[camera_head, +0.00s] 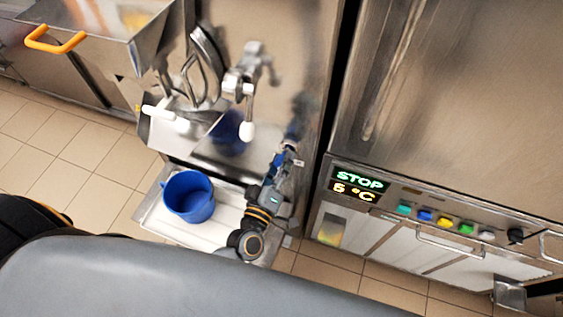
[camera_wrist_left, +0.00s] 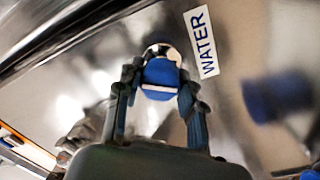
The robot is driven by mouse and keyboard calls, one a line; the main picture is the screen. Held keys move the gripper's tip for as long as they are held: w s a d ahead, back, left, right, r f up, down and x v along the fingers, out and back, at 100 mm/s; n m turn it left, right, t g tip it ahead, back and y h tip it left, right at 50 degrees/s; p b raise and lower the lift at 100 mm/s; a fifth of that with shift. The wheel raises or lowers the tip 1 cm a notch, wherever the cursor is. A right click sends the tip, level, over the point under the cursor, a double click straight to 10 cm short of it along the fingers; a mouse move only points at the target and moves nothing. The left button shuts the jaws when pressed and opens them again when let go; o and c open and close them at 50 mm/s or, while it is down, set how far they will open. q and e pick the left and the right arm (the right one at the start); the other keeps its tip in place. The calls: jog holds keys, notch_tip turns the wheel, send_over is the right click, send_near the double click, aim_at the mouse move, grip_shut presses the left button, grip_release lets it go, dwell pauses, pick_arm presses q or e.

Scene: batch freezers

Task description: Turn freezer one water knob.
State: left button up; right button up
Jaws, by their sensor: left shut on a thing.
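The water knob (camera_wrist_left: 160,74) is blue and round, on a steel panel beside a white label reading WATER (camera_wrist_left: 202,42) in the left wrist view. My left gripper (camera_wrist_left: 158,88) has a finger on each side of the knob and is shut on it. In the head view my left gripper (camera_head: 290,148) reaches up against the steel freezer front, left of the dark gap between the machines. I cannot clearly make out the knob there. My right gripper is not in view.
A blue bucket (camera_head: 189,206) stands on a pale tray (camera_head: 160,222) left of my arm. A steel spout with a white-tipped lever (camera_head: 247,131) is above it. At right, a second machine has a lit STOP display (camera_head: 358,180) and coloured buttons.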

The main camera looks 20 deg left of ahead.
pick_arm(q)
jog(key=shift+n, duration=0.6)
jog(key=o, duration=1.2)
jog(key=shift+s, duration=0.25)
jog(key=s, duration=1.1)
jog(key=shift+s+a+f, duration=0.25)
jog(key=shift+a, duration=0.05)
